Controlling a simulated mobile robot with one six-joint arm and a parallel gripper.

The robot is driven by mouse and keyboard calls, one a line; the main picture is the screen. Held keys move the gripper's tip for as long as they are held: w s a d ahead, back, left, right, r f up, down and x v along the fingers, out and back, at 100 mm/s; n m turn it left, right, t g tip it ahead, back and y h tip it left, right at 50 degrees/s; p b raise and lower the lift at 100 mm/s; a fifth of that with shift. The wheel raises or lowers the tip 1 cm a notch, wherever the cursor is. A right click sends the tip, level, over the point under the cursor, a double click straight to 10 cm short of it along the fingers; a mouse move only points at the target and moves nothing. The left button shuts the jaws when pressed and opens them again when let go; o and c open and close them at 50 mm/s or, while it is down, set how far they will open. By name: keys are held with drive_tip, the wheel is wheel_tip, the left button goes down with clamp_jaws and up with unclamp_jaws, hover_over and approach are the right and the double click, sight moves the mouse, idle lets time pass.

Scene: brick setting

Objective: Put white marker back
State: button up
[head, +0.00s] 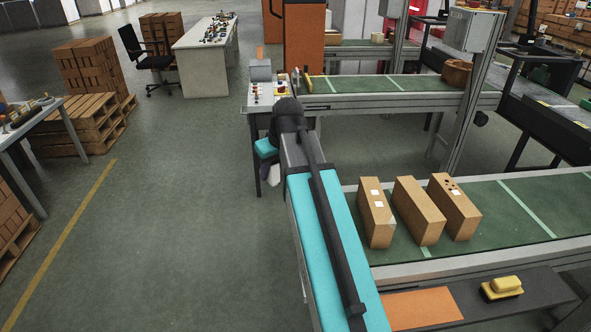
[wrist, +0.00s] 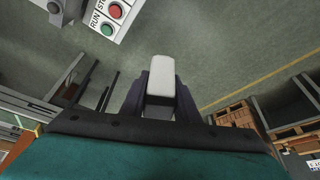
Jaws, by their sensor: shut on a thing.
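My gripper (wrist: 161,92) is shut on the white marker (wrist: 160,75), a pale, blunt-ended piece between the two dark fingers in the wrist view. The marker's far end sticks out past the fingertips, and its lower part is hidden between them. In the head view the marker (head: 273,177) shows as a small white shape hanging below my arm's end, beside the control desk. My arm partly hides the gripper there. Grey-green floor shows behind the marker in the wrist view.
A control desk (head: 266,92) with buttons stands by my arm's end; its button panel (wrist: 112,14) shows in the wrist view. A green conveyor (head: 510,215) on the right carries three brown bricks (head: 419,208). A yellow sponge-like item (head: 503,286) lies at lower right. Open floor (head: 190,190) lies left.

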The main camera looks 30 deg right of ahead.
drive_tip(key=a+m+b, duration=0.1)
drive_tip(key=a+b, duration=0.1)
drive_tip(key=a, duration=1.2)
drive_tip(key=shift+w+a+m+h, duration=0.25)
drive_tip(key=shift+w+m+h, duration=0.05)
drive_tip(key=shift+w, duration=0.15)
drive_tip(key=shift+a, duration=0.15)
